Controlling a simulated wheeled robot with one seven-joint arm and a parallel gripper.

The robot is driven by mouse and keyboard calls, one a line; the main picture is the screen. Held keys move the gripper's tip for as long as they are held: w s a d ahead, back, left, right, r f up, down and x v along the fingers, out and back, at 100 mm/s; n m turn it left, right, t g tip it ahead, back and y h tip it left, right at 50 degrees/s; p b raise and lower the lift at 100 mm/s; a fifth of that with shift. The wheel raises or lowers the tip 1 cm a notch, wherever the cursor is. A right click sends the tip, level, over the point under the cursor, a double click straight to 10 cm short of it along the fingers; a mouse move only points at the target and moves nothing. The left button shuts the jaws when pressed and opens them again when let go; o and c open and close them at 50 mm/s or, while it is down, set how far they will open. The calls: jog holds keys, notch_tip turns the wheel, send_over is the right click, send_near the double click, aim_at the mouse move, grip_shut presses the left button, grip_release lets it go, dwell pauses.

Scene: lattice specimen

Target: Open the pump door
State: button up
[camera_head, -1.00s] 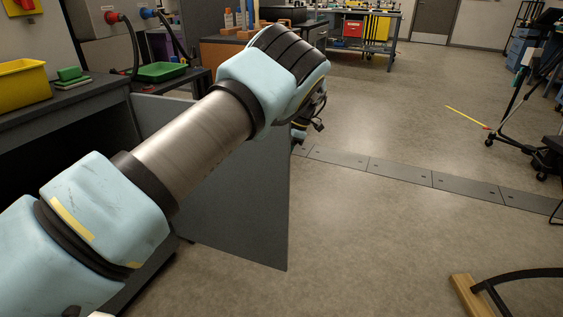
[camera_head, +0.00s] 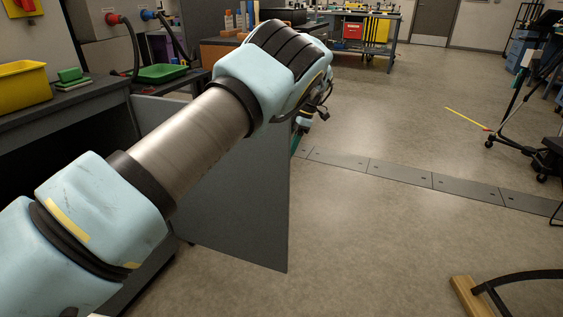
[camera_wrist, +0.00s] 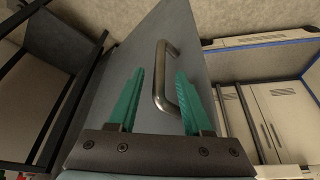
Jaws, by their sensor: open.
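The pump door is a flat grey panel (camera_head: 235,205) that stands swung out from the dark bench in the head view. Its far side is hidden there. In the wrist view the door (camera_wrist: 205,65) fills the middle, with a metal bar handle (camera_wrist: 174,52) on its face. My gripper (camera_wrist: 160,73) is open, with its teal fingers apart and the handle showing between and beyond them. I cannot tell whether a finger touches the handle or door. In the head view my gripper is mostly hidden behind my arm and the door; a bit of teal shows past the door's edge.
A bench (camera_head: 70,112) with a yellow bin (camera_head: 20,87) and a green tray (camera_head: 161,72) stands at the left. A tripod (camera_head: 510,100) stands at the right. A wooden-footed stand (camera_head: 468,297) is at the lower right.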

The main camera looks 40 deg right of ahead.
jog(key=v, duration=0.6)
jog(key=shift+r, duration=0.25)
jog(key=shift+d, duration=0.15)
